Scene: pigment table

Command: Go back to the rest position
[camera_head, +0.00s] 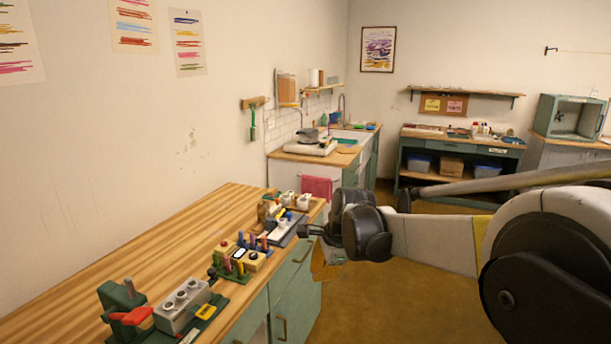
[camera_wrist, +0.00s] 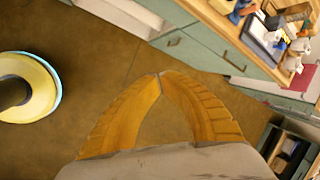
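My gripper (camera_wrist: 160,74) shows in the wrist view as two orange ribbed fingers whose tips meet. It is shut with nothing between the fingers, over bare brown floor. In the head view my arm reaches in from the right, and the orange part of my gripper (camera_head: 326,262) hangs beside the front of the wooden-topped bench (camera_head: 150,245). It is partly hidden there by my dark wrist joints. No held object shows in either view.
On the bench stand a red-handled green clamp (camera_head: 124,308), a grey block with round holes (camera_head: 182,305), and a rack of coloured pieces (camera_head: 240,258). Green drawers (camera_head: 283,310) form the bench front. A sink counter (camera_head: 310,152) and a shelved table (camera_head: 460,142) stand behind. Floor (camera_head: 410,300) is open.

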